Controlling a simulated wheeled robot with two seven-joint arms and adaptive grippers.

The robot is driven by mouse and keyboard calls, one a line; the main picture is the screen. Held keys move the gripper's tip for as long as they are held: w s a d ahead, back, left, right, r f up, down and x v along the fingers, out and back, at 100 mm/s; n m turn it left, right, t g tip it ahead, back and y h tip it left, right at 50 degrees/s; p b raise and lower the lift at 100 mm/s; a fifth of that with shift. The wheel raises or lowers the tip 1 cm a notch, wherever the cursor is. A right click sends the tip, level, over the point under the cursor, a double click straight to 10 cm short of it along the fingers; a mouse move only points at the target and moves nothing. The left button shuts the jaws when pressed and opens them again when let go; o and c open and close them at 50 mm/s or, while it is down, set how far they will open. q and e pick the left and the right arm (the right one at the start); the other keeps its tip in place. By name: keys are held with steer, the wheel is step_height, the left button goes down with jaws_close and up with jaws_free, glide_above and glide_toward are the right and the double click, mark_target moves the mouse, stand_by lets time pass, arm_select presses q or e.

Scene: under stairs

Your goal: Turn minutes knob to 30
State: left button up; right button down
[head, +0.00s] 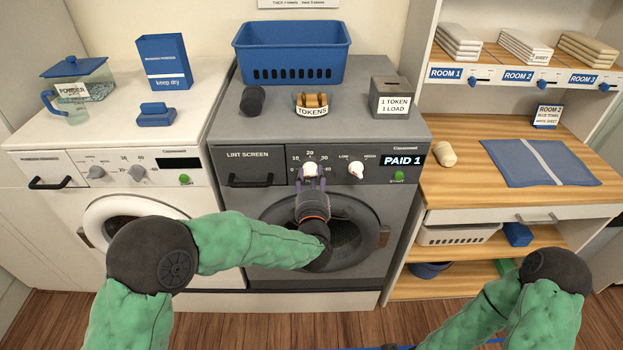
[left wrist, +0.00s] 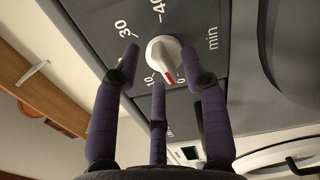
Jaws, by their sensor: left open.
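The minutes knob (head: 310,169) is a white dial on the grey dryer panel. In the left wrist view the knob (left wrist: 162,55) has a red mark pointing between the printed 10 and 0; the 30 is at upper left and "min" at right. My left gripper (head: 311,181) is open in front of the knob, its purple fingers pointing at the panel. In the left wrist view its fingertips (left wrist: 161,60) spread on either side of the knob, with a third finger below; contact cannot be told. My right gripper is out of view.
A second white knob (head: 356,169) and a "PAID 1" display (head: 403,161) sit right of the minutes knob. The lint screen handle (head: 247,180) is to its left. On the dryer top stand a blue basket (head: 291,75), a tokens bowl (head: 311,111) and a token box (head: 390,104).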

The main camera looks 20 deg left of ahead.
arm_select(q)
steer(key=shift+w+a, duration=0.1)
steer(key=shift+w, duration=0.2)
jaws_close()
